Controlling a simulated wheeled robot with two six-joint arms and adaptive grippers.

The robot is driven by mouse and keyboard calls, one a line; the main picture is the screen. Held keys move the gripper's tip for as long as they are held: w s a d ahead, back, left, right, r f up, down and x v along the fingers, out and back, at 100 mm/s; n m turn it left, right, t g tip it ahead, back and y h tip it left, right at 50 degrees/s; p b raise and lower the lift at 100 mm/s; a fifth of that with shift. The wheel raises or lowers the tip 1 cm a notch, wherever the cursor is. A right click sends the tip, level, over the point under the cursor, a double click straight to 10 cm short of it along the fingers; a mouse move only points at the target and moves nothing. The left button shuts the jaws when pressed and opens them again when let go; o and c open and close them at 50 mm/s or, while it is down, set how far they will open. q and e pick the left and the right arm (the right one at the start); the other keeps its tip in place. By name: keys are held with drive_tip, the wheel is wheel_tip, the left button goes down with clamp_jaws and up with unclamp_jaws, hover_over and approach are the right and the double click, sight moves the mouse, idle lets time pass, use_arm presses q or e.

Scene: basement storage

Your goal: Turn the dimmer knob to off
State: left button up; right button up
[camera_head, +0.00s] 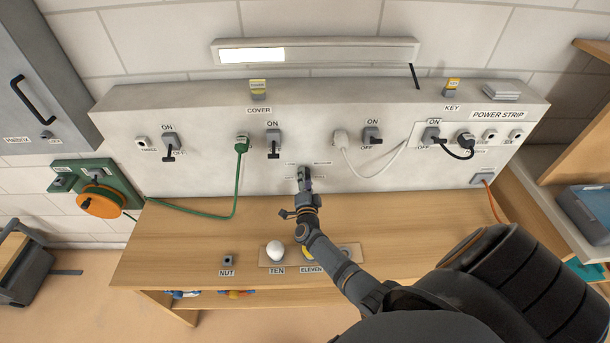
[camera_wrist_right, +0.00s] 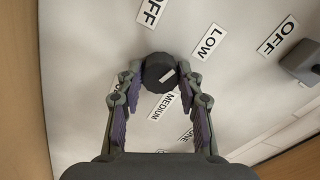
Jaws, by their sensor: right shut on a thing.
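The dimmer knob (camera_wrist_right: 157,68) is a dark round knob with a short white mark on its right side. It is on the light panel, and the right wrist view shows labels around it: OFF (camera_wrist_right: 151,12), LOW (camera_wrist_right: 209,42) and MEDIUM (camera_wrist_right: 162,105). I cannot tell exactly which label the mark points at. My right gripper (camera_head: 304,178) reaches the lower middle of the panel and is shut on the knob, with one finger on each side. In the head view the gripper hides most of the knob. My left gripper is not in view.

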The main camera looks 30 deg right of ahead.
sight(304, 150)
drive_tip(key=shift+s+f+n+p, duration=0.1)
drive_tip(key=shift+n+p, duration=0.9)
drive_tip(key=shift+n, duration=1.45)
drive_tip(key=shift+f+n+p, duration=0.1)
drive_tip(key=shift+n+p, duration=0.9)
drive_tip(key=shift+n, duration=1.45)
drive_tip(key=o, duration=1.2)
drive_tip(key=shift+r, duration=0.1)
wheel_tip(304, 150, up, 10)
